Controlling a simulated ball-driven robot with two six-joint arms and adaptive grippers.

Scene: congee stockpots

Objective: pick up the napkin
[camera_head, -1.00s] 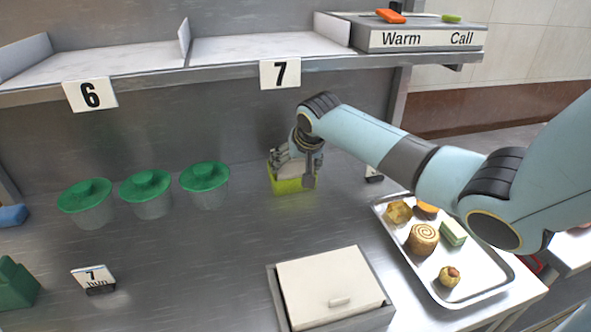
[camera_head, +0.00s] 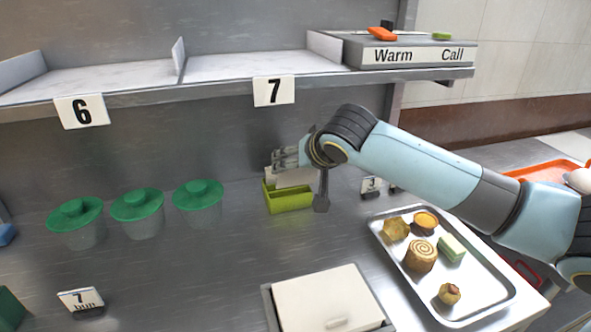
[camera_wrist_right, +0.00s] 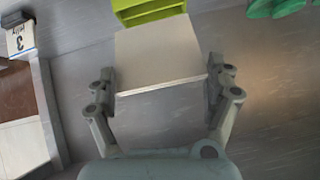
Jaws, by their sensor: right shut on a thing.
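The napkin (camera_wrist_right: 160,55) is a pale, flat, square stack between the two fingers of my right gripper (camera_wrist_right: 160,85) in the right wrist view. The fingers press on its two sides. In the head view the napkin (camera_head: 293,178) shows as a cream strip under my right gripper (camera_head: 287,158), just above a yellow-green open holder (camera_head: 290,203). The holder (camera_wrist_right: 148,12) also shows at the top of the wrist view, beyond the napkin. My left gripper is not in view.
Several green-lidded pots (camera_head: 137,207) stand to the left. A metal tray of pastries (camera_head: 473,308) is at the right, and a white-lidded container (camera_head: 325,300) is in front. A shelf (camera_head: 190,84) runs above the counter. The counter between pots and container is clear.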

